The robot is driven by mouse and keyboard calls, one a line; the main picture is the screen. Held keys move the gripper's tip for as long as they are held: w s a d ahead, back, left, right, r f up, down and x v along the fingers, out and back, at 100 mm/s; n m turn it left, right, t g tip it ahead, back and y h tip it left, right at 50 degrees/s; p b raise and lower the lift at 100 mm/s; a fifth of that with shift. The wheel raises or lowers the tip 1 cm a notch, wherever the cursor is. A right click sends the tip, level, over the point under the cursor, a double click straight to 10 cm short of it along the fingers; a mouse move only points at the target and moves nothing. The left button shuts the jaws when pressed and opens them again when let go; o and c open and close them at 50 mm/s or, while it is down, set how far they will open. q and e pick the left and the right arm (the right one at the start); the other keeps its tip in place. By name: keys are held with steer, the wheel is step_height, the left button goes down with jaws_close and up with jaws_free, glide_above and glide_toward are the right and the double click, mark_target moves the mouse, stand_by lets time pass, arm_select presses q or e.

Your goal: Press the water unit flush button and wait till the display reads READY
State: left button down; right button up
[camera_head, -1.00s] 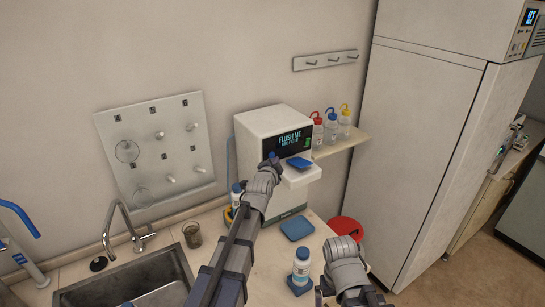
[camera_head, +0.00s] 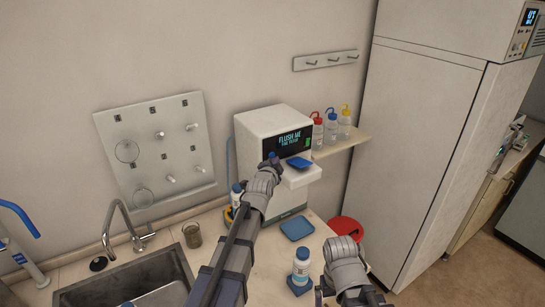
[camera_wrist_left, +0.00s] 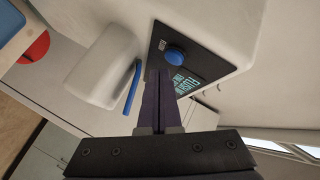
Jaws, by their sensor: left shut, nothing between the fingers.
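The white water unit (camera_head: 262,128) stands on the counter against the wall. Its dark display (camera_head: 288,140) shows light blue text that looks like "FLUSH ME" with a smaller line below. In the left wrist view, a round blue button (camera_wrist_left: 174,55) sits on the dark panel (camera_wrist_left: 190,72), beside the lit text. My left gripper (camera_head: 271,158) is shut and empty, with its tips at the unit's front; in the wrist view its fingers (camera_wrist_left: 160,80) point just below the button. I cannot tell whether they touch. My right gripper (camera_head: 325,290) is low, near the counter's front; its fingers are unclear.
A blue-capped white bottle (camera_head: 301,262) stands near my right arm. A blue tray (camera_head: 297,229) lies on the counter. A sink (camera_head: 130,280) and beaker (camera_head: 192,234) are left. Wash bottles (camera_head: 331,125) stand on the shelf. A tall white cabinet (camera_head: 425,130) is right.

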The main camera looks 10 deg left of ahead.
arm_select(q)
steer(key=shift+w+a, duration=0.1)
stand_by(0.7)
steer(key=shift+w+a, duration=0.2)
steer(key=shift+w+a, duration=0.35)
stand_by(1.0)
stand_by(0.3)
steer(key=shift+s+d, duration=0.6)
steer(key=shift+s, duration=0.05)
steer(key=shift+s+d, duration=1.75)
steer(key=shift+d, duration=0.05)
